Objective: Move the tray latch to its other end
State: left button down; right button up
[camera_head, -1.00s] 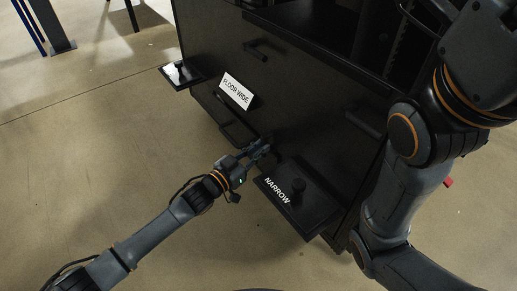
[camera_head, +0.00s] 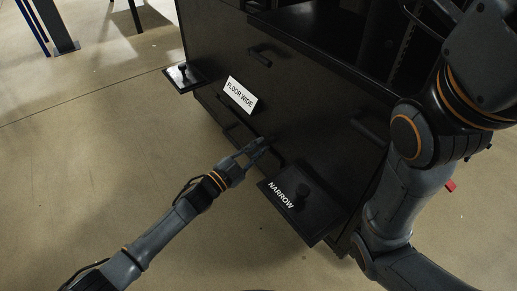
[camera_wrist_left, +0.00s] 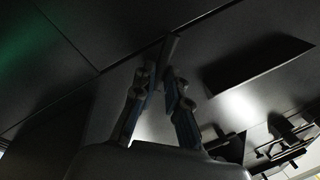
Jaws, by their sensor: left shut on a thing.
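My left gripper (camera_head: 262,146) is at the lower front of the black cabinet, just left of the shelf marked NARROW (camera_head: 269,187). In the left wrist view its fingers (camera_wrist_left: 166,82) are shut on a dark upright bar (camera_wrist_left: 171,48), close to the cabinet's dark face. I cannot tell for sure whether this bar is the tray latch. A black knob (camera_head: 302,191) stands on the NARROW shelf. Another small shelf with a knob (camera_head: 183,70) sticks out at the far left corner. My right arm is in view at the right, but its gripper is not.
The black cabinet (camera_head: 300,100) has a FLOOR WIDE sign (camera_head: 240,95) and a dark handle (camera_head: 259,56) on its front. The NARROW shelf juts out close to the right of my left gripper. The beige floor (camera_head: 90,190) on the left is clear.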

pick_arm(q)
jog(key=m, duration=0.3)
jog(key=m+h+b, duration=0.1)
jog(key=m, duration=0.1)
jog(key=shift+w+a+r, duration=0.25)
jog(key=shift+w+r, duration=0.1)
jog(key=shift+w+a+r+m+g+h+b, duration=0.1)
jog(key=shift+r+m+g+h+b, duration=0.15)
jog(key=shift+m, duration=0.8)
jog(key=shift+d+r+m+g+h+b, duration=0.1)
jog(key=shift+m+g+h, duration=0.2)
jog(key=shift+m, duration=0.7)
jog(key=shift+w+a+r+m+g+h+b, duration=0.1)
jog(key=shift+r+m+g+h, duration=0.2)
jog(key=shift+m, duration=0.75)
jog(key=shift+s, duration=0.1)
jog(key=c, duration=1.3)
grip_release()
jog(key=shift+c, duration=0.2)
jog(key=v, duration=1.2)
jog(key=shift+a+r, duration=0.1)
